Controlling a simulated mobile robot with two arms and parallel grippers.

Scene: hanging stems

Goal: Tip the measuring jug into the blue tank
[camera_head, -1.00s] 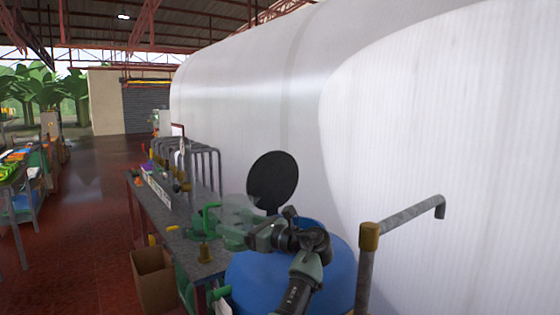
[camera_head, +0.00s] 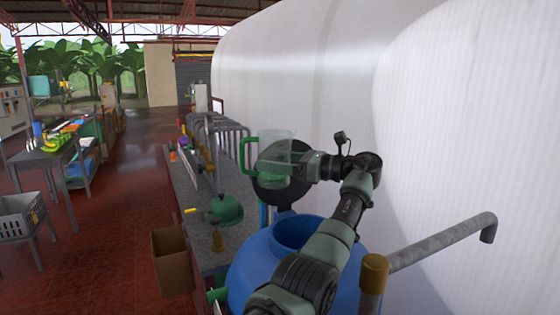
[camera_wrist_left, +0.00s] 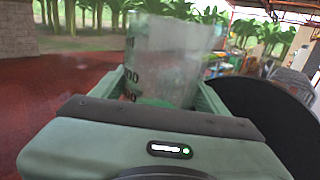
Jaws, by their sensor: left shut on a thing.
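The measuring jug (camera_head: 276,147) is clear, with a green handle on its left side. It stands about upright in the air, above and slightly left of the blue tank's opening. My left gripper (camera_head: 297,167) is shut on the jug from the right. In the left wrist view the jug (camera_wrist_left: 172,58) shows dark scale marks and green low down, between the fingers (camera_wrist_left: 165,88); I cannot tell if this is liquid. The blue tank (camera_head: 255,272) is below, its round mouth uncovered and partly hidden by my arm. My right gripper is not in view.
A black round lid (camera_head: 283,197) stands up behind the jug. A grey bench (camera_head: 193,196) holds a green watering-can-like vessel (camera_head: 226,209). A cardboard box (camera_head: 171,262) stands left of the tank. A bent grey pipe (camera_head: 440,241) rises at right, before the large white tank (camera_head: 470,120).

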